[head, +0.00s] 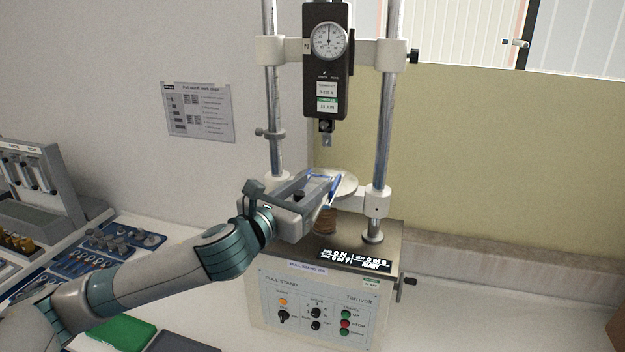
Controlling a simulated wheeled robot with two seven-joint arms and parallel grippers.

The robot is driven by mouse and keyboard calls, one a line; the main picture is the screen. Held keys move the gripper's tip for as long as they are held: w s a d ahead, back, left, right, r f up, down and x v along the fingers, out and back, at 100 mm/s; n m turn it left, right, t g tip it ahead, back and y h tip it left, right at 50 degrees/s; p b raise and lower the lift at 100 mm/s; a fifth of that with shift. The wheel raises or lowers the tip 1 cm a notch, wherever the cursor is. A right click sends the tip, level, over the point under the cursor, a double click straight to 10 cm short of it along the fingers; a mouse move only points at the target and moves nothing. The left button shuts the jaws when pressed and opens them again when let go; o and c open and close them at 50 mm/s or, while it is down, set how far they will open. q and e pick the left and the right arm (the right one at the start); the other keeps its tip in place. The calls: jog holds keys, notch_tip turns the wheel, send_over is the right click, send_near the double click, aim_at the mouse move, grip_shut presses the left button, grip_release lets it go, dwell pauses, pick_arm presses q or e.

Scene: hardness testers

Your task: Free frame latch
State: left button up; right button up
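The pull stand (315,310) is a frame with two steel columns, a white crosshead and a control box below. A force gauge (325,85) with a round dial hangs between the columns, with a small hook or clamp (327,138) under it. A small clamp with a knob (268,133) sits on the left column. A black knob (413,56) sticks out of the crosshead's right end. I cannot tell which part is the latch. My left gripper (332,190) is open and seems empty, in front of the round plate (348,184), below the gauge. My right gripper is out of view.
A crank handle (405,284) is on the box's right side. Blue trays (110,250) with small metal parts and a grey rack (35,190) stand on the left.

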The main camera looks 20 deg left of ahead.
pick_arm(q)
jog(key=shift+s+d+r, duration=0.1)
jog(key=shift+s+r, duration=0.05)
jog(key=shift+c, duration=0.6)
jog(key=c, duration=0.7)
jog(key=shift+o, duration=0.2)
jog(key=shift+a+f+n+t+y, duration=0.2)
jog(key=shift+n+t+y, duration=0.1)
jog(key=shift+n+y, duration=0.55)
jog(key=shift+c, duration=0.5)
dwell(0.6)
jog(key=o, duration=0.9)
jog(key=shift+c, duration=0.2)
jog(key=shift+r, duration=0.1)
jog(key=shift+a, duration=0.1)
